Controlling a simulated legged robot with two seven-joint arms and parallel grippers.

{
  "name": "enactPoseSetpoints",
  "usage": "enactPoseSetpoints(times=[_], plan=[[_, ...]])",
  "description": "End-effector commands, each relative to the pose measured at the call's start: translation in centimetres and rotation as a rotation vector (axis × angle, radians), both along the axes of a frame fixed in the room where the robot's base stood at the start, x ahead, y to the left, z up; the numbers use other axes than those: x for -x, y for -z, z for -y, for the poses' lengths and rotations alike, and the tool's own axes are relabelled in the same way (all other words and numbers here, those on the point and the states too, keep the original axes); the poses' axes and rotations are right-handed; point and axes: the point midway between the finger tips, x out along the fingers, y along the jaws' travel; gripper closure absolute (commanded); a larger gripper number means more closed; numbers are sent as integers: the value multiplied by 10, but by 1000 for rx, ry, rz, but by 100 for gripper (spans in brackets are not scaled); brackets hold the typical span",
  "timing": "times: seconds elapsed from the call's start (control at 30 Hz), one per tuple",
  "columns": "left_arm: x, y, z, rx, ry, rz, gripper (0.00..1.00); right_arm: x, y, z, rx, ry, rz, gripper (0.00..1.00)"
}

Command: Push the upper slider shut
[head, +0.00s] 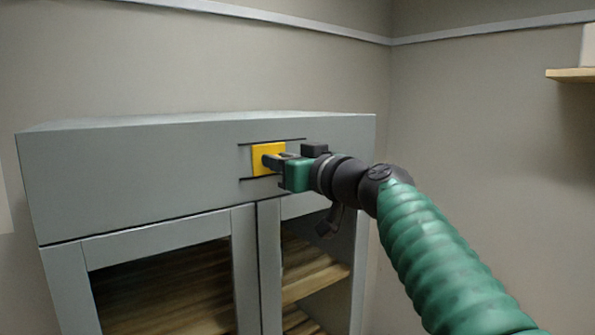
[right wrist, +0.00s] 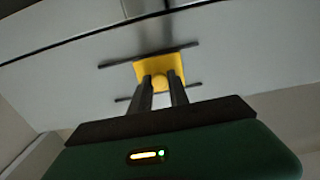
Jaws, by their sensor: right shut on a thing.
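The upper slider is a yellow square plate (head: 259,151) on the grey upper front panel of a cabinet (head: 130,180). It sits between two thin dark rails, with short lengths of rail showing at its left and more rail to its right in the head view. In the right wrist view the plate (right wrist: 146,70) carries a round yellow knob (right wrist: 159,83). My right gripper (head: 271,160) reaches the plate from the right, its two dark fingers shut on the knob. The fingers hide part of the plate in the head view. My left gripper is not in view.
Below the panel are framed cabinet fronts (head: 160,235) with wooden shelves (head: 315,283) showing inside. Walls stand behind and at the right. A small wall shelf (head: 572,75) with a white object is at the upper right. The space before the panel's left part is clear.

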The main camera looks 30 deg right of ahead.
Motion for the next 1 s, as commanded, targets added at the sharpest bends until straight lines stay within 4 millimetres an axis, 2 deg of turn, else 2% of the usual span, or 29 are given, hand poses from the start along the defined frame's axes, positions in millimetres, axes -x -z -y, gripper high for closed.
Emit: enactPoseSetpoints(times=[0.03,0.17,0.4,0.43,0.57,0.87,1.0], plan=[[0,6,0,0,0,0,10,-2,10,-7,1,-5,-14,100],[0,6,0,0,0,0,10,-1,8,-15,-1,-6,-15,100],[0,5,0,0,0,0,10,-1,8,-16,-2,-8,-16,100],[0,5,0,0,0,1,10,-1,8,-16,-1,-7,-16,75],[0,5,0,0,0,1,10,-1,6,-16,0,-5,-12,58],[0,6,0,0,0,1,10,1,4,-14,0,-2,-7,58],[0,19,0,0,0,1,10,16,7,-13,3,0,-4,58]])
